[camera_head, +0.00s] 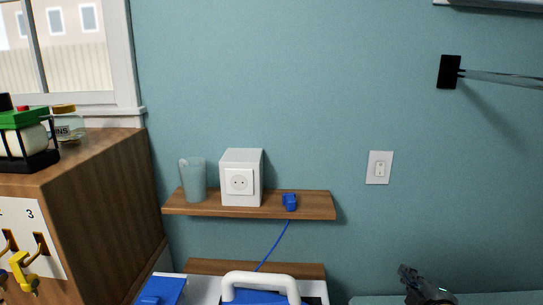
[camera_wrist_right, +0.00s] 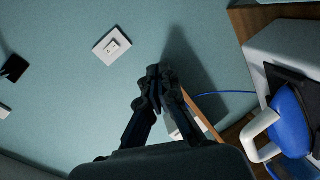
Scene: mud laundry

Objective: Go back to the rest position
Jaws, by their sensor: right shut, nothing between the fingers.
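My right gripper (camera_head: 408,272) shows at the bottom right in the head view, in front of the blue-green wall and below a white wall switch (camera_head: 380,168). In the right wrist view my right gripper (camera_wrist_right: 155,75) is shut and empty, its fingertips together. The switch (camera_wrist_right: 111,46) lies to its upper left there, apart from it. My left gripper is not in the head view.
A wooden shelf (camera_head: 250,212) on the wall holds a cup (camera_head: 193,180), a white socket box (camera_head: 241,178) and a blue plug (camera_head: 290,201) with a blue cord. A white handle (camera_head: 262,281) stands below. A wooden cabinet (camera_head: 105,190) is left; a black wall bracket (camera_head: 450,72) is upper right.

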